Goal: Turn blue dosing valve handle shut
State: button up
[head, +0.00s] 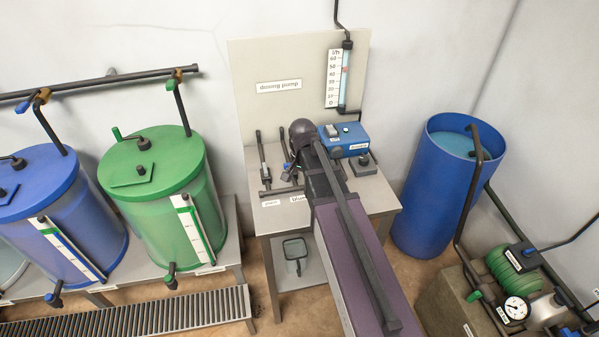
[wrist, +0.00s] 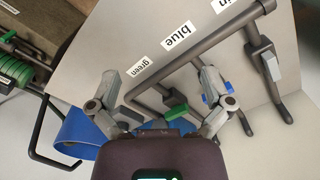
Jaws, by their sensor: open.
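The blue dosing valve shows in the wrist view as small blue handle parts (wrist: 229,87) on a branch of the dark grey pipe, by the "blue" label. My gripper's right finger crosses in front of it and hides much of it, so I cannot tell its exact angle or whether they touch. My gripper (wrist: 157,82) is open, its fingers spread apart, with nothing held. A green valve handle (wrist: 177,114) sits between the fingers, lower in the picture. In the head view my arm hides most of the gripper and the valves.
A grey-handled valve (wrist: 268,60) stands right of the blue one. The dosing pump (head: 345,140) is on the table (head: 376,191), close to my arm. Blue (head: 55,215) and green (head: 165,215) tanks stand left, a blue barrel (head: 425,205) right.

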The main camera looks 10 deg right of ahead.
jog(key=s+f+n+b, duration=0.4)
jog(key=s+n, duration=0.3)
jog(key=s, duration=0.6)
jog(key=shift+s+f+n+b, duration=0.3)
jog(key=shift+s+f+n, duration=0.1)
jog(key=shift+f, duration=0.15)
